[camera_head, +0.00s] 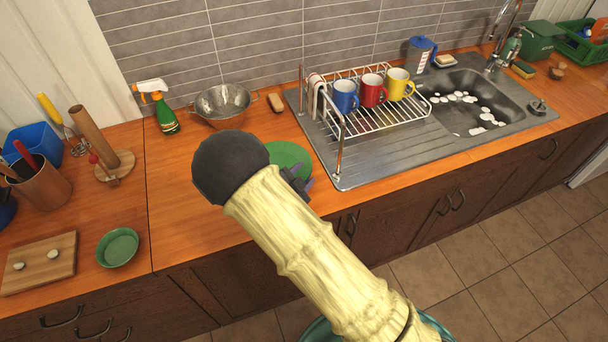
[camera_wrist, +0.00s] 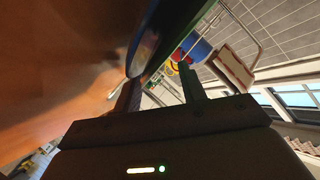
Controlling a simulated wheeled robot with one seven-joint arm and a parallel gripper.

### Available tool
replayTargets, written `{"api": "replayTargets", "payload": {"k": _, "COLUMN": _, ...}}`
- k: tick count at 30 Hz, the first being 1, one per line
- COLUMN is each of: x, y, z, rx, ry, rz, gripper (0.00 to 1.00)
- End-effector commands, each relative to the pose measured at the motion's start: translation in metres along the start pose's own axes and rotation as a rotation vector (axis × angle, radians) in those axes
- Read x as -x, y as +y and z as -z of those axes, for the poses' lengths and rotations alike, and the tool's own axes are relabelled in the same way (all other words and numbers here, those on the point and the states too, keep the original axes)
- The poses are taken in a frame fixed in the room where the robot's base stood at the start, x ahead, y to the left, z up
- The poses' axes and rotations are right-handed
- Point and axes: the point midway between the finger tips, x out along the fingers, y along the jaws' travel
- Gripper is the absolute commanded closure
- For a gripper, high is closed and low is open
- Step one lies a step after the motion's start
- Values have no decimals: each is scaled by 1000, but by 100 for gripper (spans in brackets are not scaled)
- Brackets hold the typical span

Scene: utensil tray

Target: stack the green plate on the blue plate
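The green plate (camera_head: 288,154) lies on the wooden counter left of the draining board, partly hidden by my arm. In the wrist view, a dark green surface (camera_wrist: 177,30), seemingly this plate seen edge-on, reaches between my fingers. A bluish rim (camera_wrist: 146,45) shows along its counter side; it may be the blue plate, but I cannot tell for sure. No blue plate shows in the head view. My gripper (camera_wrist: 158,80) has its fingers apart, on either side of the plate edge. Contact is not clear. In the head view my gripper is mostly hidden behind my wrist.
A dish rack (camera_head: 372,102) with blue, red and yellow mugs stands to the right, beside the sink (camera_head: 468,105). A green bowl (camera_head: 118,247) and cutting board (camera_head: 40,263) lie left.

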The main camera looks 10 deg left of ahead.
Motion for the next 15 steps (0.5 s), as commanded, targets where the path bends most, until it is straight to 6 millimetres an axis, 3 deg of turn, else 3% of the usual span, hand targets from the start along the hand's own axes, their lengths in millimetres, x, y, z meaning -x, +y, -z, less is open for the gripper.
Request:
{"api": "replayTargets", "payload": {"k": 8, "x": 8, "y": -2, "z": -1, "rx": -1, "ry": -2, "rz": 4, "gripper": 59}}
{"api": "replayTargets", "payload": {"k": 15, "x": 44, "y": -2, "z": -3, "rx": -3, "ry": -4, "rz": 6, "gripper": 59}}
